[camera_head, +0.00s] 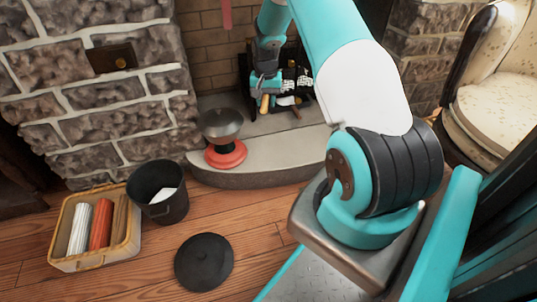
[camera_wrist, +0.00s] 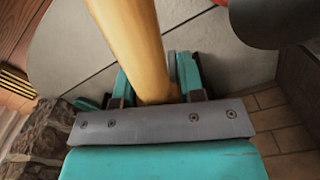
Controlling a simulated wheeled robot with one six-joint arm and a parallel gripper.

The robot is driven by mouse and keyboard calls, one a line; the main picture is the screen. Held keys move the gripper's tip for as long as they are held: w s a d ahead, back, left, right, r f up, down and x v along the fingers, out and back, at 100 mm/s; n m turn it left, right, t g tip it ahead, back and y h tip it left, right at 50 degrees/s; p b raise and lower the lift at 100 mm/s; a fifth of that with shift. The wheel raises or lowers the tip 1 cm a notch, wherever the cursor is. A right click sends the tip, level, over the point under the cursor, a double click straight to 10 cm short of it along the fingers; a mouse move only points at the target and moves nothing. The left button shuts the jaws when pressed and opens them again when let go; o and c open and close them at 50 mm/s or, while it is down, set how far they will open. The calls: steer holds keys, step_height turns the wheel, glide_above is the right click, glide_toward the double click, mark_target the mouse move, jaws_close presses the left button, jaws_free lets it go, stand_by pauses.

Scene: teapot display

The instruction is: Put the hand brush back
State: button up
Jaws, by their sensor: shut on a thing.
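My gripper (camera_head: 264,86) hangs over the hearth in front of the fireplace opening. In the wrist view my gripper (camera_wrist: 157,92) is shut on a smooth yellow wooden handle, which I take to be the hand brush (camera_wrist: 128,40). The handle runs from the jaws up past the top edge of that view. In the head view the end of the hand brush (camera_head: 264,104) shows just below the jaws. Its bristles cannot be made out. A black rack or grate with light pieces (camera_head: 297,85) stands right behind and beside the gripper.
A grey bowl on a red base (camera_head: 225,155) stands on the stone hearth (camera_head: 275,150), left of my gripper. On the wooden floor are a black bucket (camera_head: 160,195), a basket with rolls (camera_head: 125,245) and a round black lid (camera_head: 204,262). A cream armchair (camera_head: 495,100) is at right.

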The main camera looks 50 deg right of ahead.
mark_target(268, 148)
steer(key=f+b, duration=0.3)
steer(key=f, duration=0.4)
steer(key=f+b, duration=0.4)
steer(key=f, duration=0.2)
steer(key=f+b, duration=0.4)
steer(key=f, duration=0.3)
steer(key=shift+d+f, duration=0.35)
steer(key=shift+f, duration=0.15)
steer(key=o, duration=0.9)
